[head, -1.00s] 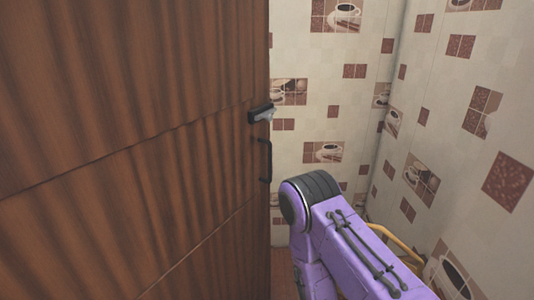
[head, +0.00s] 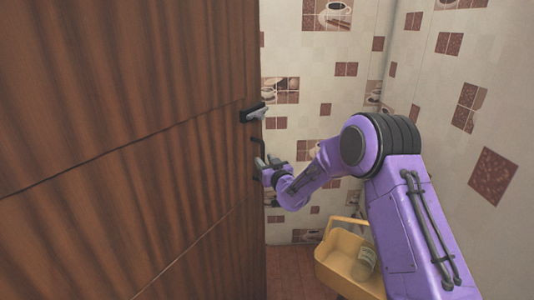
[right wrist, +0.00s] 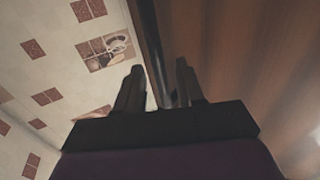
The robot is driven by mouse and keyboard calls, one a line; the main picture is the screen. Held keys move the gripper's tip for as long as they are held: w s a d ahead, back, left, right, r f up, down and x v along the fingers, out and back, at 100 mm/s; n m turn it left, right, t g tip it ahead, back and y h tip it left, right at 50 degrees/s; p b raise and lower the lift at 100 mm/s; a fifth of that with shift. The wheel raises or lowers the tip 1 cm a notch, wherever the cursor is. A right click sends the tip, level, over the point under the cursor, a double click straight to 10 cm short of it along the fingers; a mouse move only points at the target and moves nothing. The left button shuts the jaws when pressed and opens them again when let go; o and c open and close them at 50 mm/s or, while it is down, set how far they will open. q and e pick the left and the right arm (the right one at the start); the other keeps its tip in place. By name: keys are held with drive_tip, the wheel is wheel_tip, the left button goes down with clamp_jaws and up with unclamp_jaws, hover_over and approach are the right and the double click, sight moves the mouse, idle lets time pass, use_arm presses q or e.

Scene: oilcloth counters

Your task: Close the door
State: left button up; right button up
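The brown wooden door (head: 130,150) fills the left of the head view, its free edge toward the tiled wall. A dark latch with a grey lever (head: 254,113) sits near that edge. Below it is a thin black handle (head: 260,143), mostly hidden by my right gripper (head: 266,166). In the right wrist view, my right gripper (right wrist: 158,85) has its two fingers apart. The dark handle bar (right wrist: 151,40) runs down between them, with the door (right wrist: 245,60) on the right. Contact with the bar cannot be told. My left gripper is out of view.
A yellow basket (head: 334,247) holding a glass jar (head: 364,263) stands low, behind my right arm. Tiled walls (head: 470,150) with coffee-cup pictures meet in a corner at the right. A strip of reddish floor (head: 290,262) shows beside the door.

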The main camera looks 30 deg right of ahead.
drive_tip(key=shift+w+d, duration=0.2)
drive_tip(key=shift+w, duration=1)
clamp_jaws()
drive_tip(key=shift+s, duration=0.1)
